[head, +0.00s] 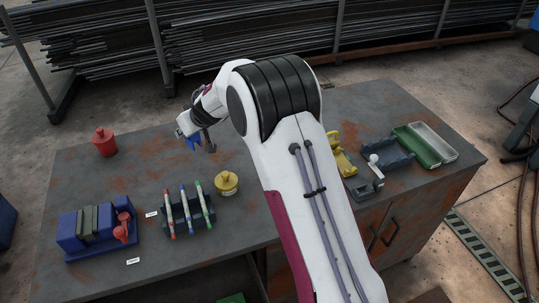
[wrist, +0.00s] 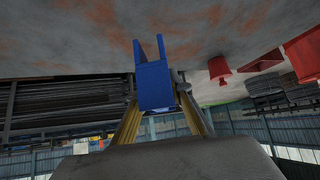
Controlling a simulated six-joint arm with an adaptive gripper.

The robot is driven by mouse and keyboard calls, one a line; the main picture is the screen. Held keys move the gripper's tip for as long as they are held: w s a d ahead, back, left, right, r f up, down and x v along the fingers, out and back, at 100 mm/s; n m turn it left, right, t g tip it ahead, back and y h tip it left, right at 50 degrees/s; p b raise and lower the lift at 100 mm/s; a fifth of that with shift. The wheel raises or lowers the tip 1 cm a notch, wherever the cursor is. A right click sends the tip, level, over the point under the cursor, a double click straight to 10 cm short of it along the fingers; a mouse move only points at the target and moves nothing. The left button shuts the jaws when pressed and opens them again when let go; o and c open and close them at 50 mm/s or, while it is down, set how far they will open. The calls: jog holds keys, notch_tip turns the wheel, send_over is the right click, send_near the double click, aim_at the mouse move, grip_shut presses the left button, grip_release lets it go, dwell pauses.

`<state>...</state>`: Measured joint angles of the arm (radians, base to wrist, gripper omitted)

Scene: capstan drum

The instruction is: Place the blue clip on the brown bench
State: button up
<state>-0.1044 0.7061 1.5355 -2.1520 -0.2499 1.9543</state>
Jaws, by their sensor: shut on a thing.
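The blue clip (wrist: 153,82) is held between the fingers of my gripper (wrist: 158,112), its two prongs pointing away from the gripper. In the head view the clip (head: 194,144) shows as a small blue piece at the tip of my gripper (head: 199,142), above the far left part of the bench. The clip appears apart from the bench top, but the exact gap is hard to tell.
A red can (head: 104,143) stands at the back left. A yellow can (head: 226,183), a rack of pens (head: 185,214) and a blue holder (head: 92,232) stand nearer. A yellow tool (head: 341,156) and green case (head: 417,148) lie right of my arm. Bare top lies between the red can and gripper.

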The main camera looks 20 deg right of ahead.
jog(key=shift+f, duration=0.15)
dwell(0.4)
send_over(194, 163)
jog(key=shift+f, duration=3)
jog(key=shift+f, duration=0.15)
jog(key=shift+f, duration=1.7)
jog(key=shift+f, duration=0.15)
jog(key=o, duration=0.9)
jog(key=shift+o, duration=0.2)
